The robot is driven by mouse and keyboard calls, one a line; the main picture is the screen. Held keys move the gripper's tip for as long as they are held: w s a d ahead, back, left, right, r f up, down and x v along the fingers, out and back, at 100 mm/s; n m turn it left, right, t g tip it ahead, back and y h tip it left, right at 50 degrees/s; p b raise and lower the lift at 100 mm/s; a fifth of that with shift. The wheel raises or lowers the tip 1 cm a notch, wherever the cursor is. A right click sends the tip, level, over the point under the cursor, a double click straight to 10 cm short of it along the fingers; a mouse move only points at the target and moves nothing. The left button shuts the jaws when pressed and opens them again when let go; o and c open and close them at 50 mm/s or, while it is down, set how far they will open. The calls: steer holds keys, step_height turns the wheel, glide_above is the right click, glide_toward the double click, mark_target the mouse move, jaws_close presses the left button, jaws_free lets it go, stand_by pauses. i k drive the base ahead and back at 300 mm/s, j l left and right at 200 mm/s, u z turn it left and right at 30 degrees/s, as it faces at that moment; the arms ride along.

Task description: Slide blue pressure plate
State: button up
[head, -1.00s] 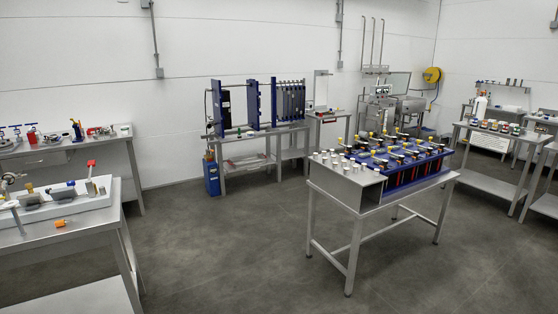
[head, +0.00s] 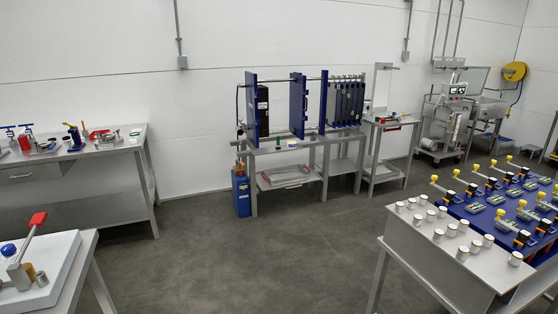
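A plate press stands against the back wall on a metal table (head: 300,150). It has several upright blue plates on horizontal rails. A blue plate (head: 298,105) stands upright near the middle of the frame, with open gaps on both sides. Another blue end plate (head: 251,112) stands at the left, with a black block (head: 262,108) beside it. A pack of dark plates (head: 346,103) with blue edges stands at the right. I cannot tell for certain which blue plate is the pressure plate. My gripper is not in view, and I am some distance from the press.
A bench with tools (head: 80,165) stands at the left, and a table with a white slab (head: 40,270) is at the near left. A table with blue panels and several white-capped jars (head: 450,235) is at the near right. The grey floor (head: 240,260) between them is clear.

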mark_target(298, 92)
steer(key=i, duration=3.05)
steer(key=i+u, duration=0.1)
steer(key=i, duration=0.5)
steer(key=i+l+u, duration=0.1)
steer(key=i, duration=0.55)
steer(key=i+l, duration=0.15)
steer(key=i, duration=0.45)
steer(key=i+l+u, duration=0.2)
steer(key=i+u, duration=0.25)
steer(key=i+l+u, duration=0.45)
steer(key=i, duration=0.2)
